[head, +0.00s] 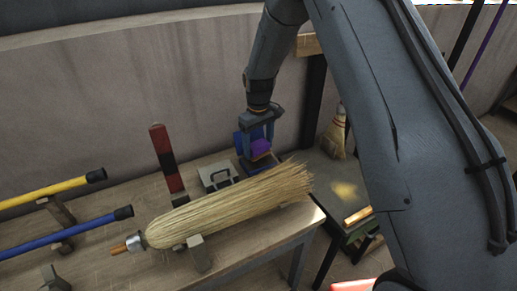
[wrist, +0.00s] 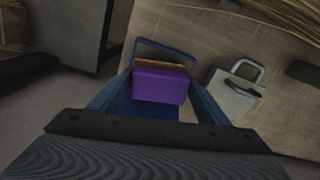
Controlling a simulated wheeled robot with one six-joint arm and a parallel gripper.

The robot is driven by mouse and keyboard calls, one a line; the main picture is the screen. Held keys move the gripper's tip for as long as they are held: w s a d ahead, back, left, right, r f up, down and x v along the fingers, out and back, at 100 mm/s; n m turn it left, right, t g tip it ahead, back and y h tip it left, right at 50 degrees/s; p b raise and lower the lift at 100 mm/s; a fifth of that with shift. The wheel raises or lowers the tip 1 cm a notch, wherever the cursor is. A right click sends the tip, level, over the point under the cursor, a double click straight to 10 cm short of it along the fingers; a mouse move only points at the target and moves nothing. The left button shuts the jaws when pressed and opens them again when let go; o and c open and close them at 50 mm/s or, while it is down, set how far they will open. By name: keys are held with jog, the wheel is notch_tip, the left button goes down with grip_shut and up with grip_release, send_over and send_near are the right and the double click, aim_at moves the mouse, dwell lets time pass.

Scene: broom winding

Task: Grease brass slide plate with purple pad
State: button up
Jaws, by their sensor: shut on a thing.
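The purple pad (head: 261,148) is between the fingers of my gripper (head: 259,133), which is shut on it. In the wrist view the pad (wrist: 160,85) shows as a purple block, with a thin brown strip along its far edge. A dark blue frame (wrist: 165,46) shows just beyond it, over the bench's end. Whether pad and frame touch is unclear. A yellowish bright patch (head: 345,190) shows on the dark side table at right; I cannot tell whether it is the brass slide plate. An orange-brown bar (head: 358,215) lies at that table's front edge.
A large straw broom head (head: 230,205) lies across the wooden bench (head: 105,258), close in front of my gripper. A grey block with a handle (head: 217,176) and a red-black upright (head: 166,158) stand left. Yellow (head: 50,189) and blue (head: 70,229) poles lie further left. A small broom (head: 334,135) hangs right.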

aim_at(258, 144)
jog(key=shift+r+p, duration=0.85)
jog(key=shift+r, duration=1.05)
